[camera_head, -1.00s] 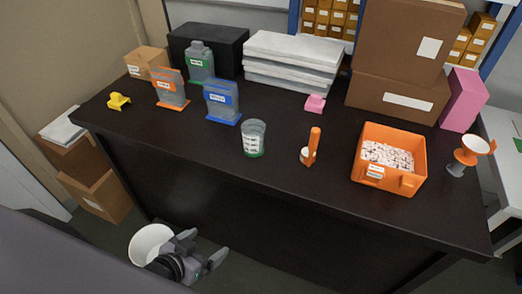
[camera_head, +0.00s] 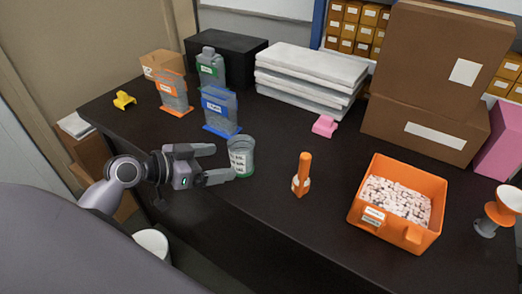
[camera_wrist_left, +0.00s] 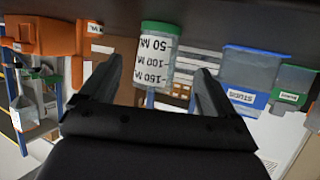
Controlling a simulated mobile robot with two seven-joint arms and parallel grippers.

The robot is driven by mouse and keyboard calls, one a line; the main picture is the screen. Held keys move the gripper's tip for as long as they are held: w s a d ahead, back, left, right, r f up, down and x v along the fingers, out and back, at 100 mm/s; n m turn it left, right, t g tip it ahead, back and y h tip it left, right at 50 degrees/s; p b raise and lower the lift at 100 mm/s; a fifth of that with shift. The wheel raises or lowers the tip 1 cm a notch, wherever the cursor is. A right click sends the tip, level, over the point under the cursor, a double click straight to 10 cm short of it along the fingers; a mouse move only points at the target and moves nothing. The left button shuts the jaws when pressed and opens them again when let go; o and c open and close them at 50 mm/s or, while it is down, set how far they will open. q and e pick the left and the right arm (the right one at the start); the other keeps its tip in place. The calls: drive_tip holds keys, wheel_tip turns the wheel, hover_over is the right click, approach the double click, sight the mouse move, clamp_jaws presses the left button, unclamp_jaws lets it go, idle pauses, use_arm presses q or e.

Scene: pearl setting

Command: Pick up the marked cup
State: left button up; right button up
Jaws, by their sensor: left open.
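The marked cup (camera_head: 241,157) is a clear cup with a green base and printed measuring lines. It stands upright near the front edge of the dark table. My left gripper (camera_head: 215,164) is open and empty at the cup's left side, its fingertips close to the cup. In the left wrist view the cup (camera_wrist_left: 158,50) appears upside down, framed between the two fingers. I cannot tell whether a fingertip touches it. My right gripper is not in view.
Behind the cup stands a blue-based container (camera_head: 220,110), with an orange-based one (camera_head: 174,92) and a green-labelled one (camera_head: 210,68) nearby. Table (camera_head: 270,205) is clear in front.

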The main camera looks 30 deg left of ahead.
sight(233, 159)
use_arm(q)
drive_tip(key=shift+w+d+f, duration=0.1)
drive_tip(key=shift+w+d, duration=0.25)
drive_tip(key=shift+w, duration=0.4)
drive_tip(key=shift+p+x, duration=0.35)
drive_tip(key=shift+x, duration=2.7)
drive_tip(key=shift+s+d, duration=0.1)
drive_tip(key=shift+d, duration=0.05)
drive_tip(key=c, duration=1.1)
